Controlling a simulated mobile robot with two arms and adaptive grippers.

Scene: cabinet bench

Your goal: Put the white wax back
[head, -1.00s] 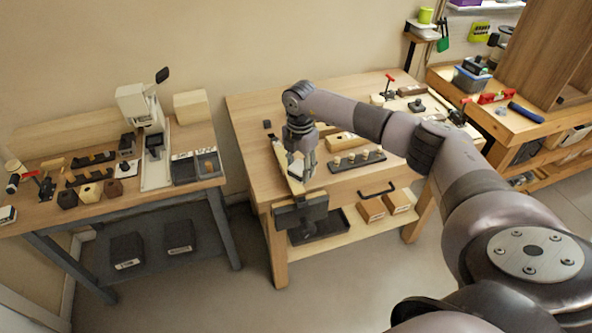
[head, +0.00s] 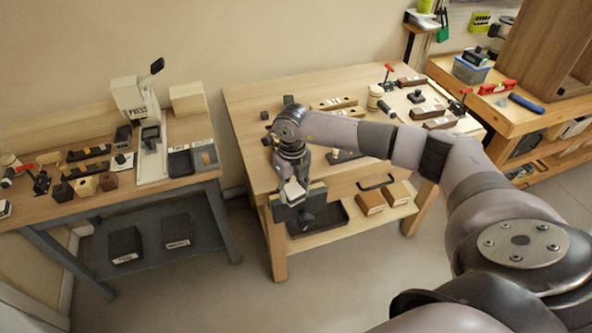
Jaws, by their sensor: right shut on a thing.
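My right gripper (head: 292,178) is above the front left edge of the middle wooden table (head: 245,110). It points down and is shut on a small white block (head: 293,192), which looks like the white wax. The block is in front of the dark vise (head: 300,212) in the picture; whether they touch I cannot tell. The fingers partly hide the block. My left gripper is not in view.
Wooden blocks (head: 333,103) and a dark rack (head: 345,156) lie on the table beyond my arm. A black tray (head: 335,222) and two brown boxes (head: 370,203) are on the shelf below. The left bench (head: 65,208) holds a white press (head: 130,97) and small blocks.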

